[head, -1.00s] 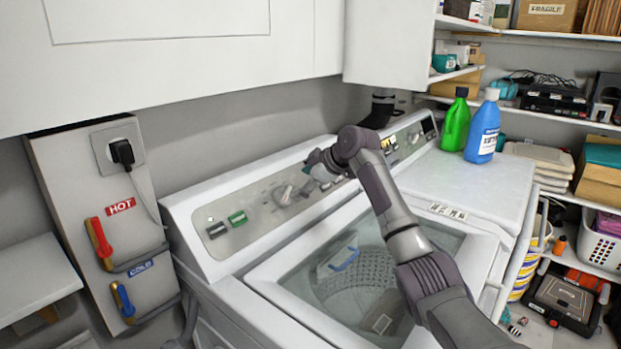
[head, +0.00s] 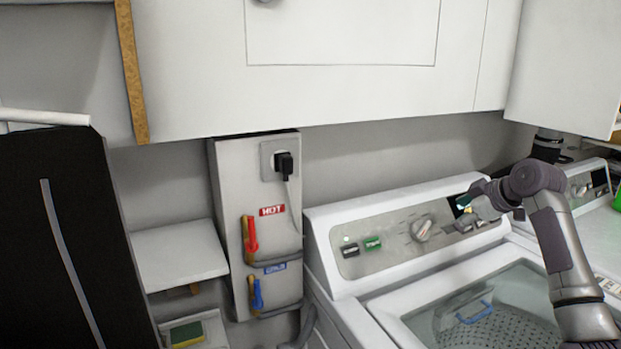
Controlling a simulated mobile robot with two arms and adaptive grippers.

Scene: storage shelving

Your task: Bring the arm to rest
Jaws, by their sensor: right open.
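My right arm (head: 562,250) comes in from the lower right and reaches over the washing machine. It is grey and bent at a dark wrist joint. My right gripper (head: 478,207) is open at the washer's control panel (head: 385,240), to the right of the large round knob (head: 422,228). The gripper partly hides the right part of the panel, and I cannot tell whether it touches it. I see nothing held in it. My left gripper is not in view.
The washer's glass lid (head: 485,308) is below the arm. White cabinets (head: 340,30) hang above. A panel with red (head: 250,236) and blue (head: 257,293) valve handles and a plug (head: 284,163) stands left of the washer. A black cabinet (head: 80,230) is at far left.

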